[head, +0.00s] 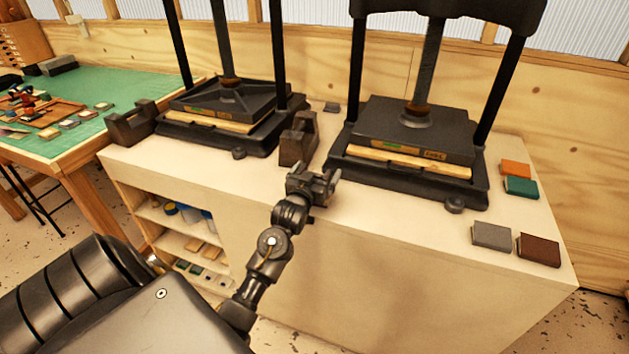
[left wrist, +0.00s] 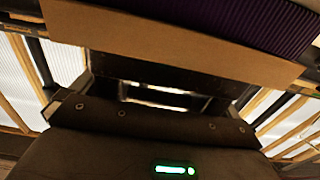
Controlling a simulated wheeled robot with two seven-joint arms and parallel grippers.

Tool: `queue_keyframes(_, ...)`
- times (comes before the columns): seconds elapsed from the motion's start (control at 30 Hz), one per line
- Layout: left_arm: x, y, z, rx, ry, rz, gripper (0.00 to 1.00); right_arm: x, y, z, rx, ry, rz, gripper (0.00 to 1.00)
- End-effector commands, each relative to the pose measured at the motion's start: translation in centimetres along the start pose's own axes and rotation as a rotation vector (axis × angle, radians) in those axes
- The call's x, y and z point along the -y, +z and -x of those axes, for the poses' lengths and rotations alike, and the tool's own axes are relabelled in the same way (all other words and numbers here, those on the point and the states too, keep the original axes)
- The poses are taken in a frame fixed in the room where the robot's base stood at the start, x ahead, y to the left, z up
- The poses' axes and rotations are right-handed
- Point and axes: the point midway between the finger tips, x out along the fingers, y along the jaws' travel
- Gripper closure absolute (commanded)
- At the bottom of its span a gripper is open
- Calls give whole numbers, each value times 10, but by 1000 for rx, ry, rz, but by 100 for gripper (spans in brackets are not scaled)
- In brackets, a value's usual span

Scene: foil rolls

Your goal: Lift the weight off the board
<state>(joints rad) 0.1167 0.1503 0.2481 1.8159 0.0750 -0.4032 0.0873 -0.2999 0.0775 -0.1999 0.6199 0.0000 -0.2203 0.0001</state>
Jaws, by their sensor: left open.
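A dark, U-shaped metal block that looks like a weight (head: 297,148) stands on the pale cabinet top between two black presses. A similar dark block (head: 130,130) stands at the cabinet's left end. I cannot tell whether a board lies under either block. Pale boards show under the plates of the left press (head: 215,122) and the right press (head: 408,163). My left gripper (head: 320,181) is open and empty, just in front of the middle block near the cabinet's front edge. My right gripper is not in view.
Small coloured blocks, orange (head: 515,168), green (head: 521,187), grey (head: 492,236) and brown (head: 539,250), lie at the right. A green-topped workbench (head: 95,85) stands at the left.

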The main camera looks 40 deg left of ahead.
Motion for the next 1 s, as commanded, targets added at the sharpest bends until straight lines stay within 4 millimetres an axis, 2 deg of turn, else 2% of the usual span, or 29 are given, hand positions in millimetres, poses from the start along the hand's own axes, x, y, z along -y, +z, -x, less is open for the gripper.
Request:
queue_keyframes(0.17, 0, 0, 0, 0, 0, 0, 0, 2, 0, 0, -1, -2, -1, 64)
queue_keyframes(0.8, 0, -4, 0, -9, 0, 1, 82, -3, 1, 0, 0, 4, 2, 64)
queue_keyframes(1.0, 0, -4, 0, -8, 0, 1, 82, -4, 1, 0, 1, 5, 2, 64)
